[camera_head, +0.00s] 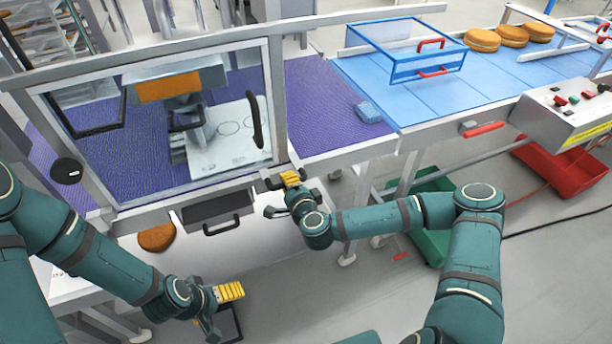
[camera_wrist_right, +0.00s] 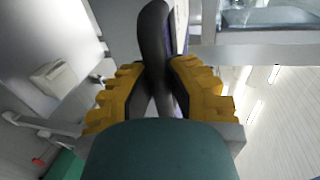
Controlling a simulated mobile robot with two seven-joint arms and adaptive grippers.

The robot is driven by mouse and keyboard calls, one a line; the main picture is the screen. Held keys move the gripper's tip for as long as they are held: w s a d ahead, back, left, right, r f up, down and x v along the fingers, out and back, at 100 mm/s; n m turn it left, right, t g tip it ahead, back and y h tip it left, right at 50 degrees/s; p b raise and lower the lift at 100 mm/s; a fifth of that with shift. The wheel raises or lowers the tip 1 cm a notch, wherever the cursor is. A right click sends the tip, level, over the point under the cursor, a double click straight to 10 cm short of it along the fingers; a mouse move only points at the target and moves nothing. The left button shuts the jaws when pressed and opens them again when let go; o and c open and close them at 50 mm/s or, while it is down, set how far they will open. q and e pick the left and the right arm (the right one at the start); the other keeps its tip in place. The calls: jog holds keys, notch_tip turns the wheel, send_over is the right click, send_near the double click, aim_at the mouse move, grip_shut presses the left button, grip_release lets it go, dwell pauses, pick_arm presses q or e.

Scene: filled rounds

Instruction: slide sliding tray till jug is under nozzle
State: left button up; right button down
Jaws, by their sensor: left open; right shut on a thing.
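Behind the clear panel, a white plate with ring outlines (camera_head: 232,135), likely the sliding tray, lies on the purple belt. A grey form with a black loop (camera_head: 186,121), possibly the jug, stands at its left, below an orange-fronted head (camera_head: 168,86). The nozzle cannot be made out. My right gripper (camera_head: 289,179) is at the panel frame's lower right corner. In the right wrist view its yellow fingers are shut on a dark curved handle (camera_wrist_right: 155,45); what the handle belongs to is unclear. My left gripper (camera_head: 229,300) is open and empty, low in front of the machine.
A black handle (camera_head: 254,118) is on the clear panel. A grey drawer (camera_head: 212,212) sits below the frame. A blue guard (camera_head: 415,55) spans the blue belt, with round buns (camera_head: 482,40) beyond. A control box (camera_head: 570,112) and red bin (camera_head: 562,165) are at the right.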

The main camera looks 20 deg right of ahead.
jog(key=shift+a, duration=0.9)
jog(key=c, duration=0.9)
grip_release()
jog(key=v, duration=0.7)
jog(key=shift+s, duration=0.35)
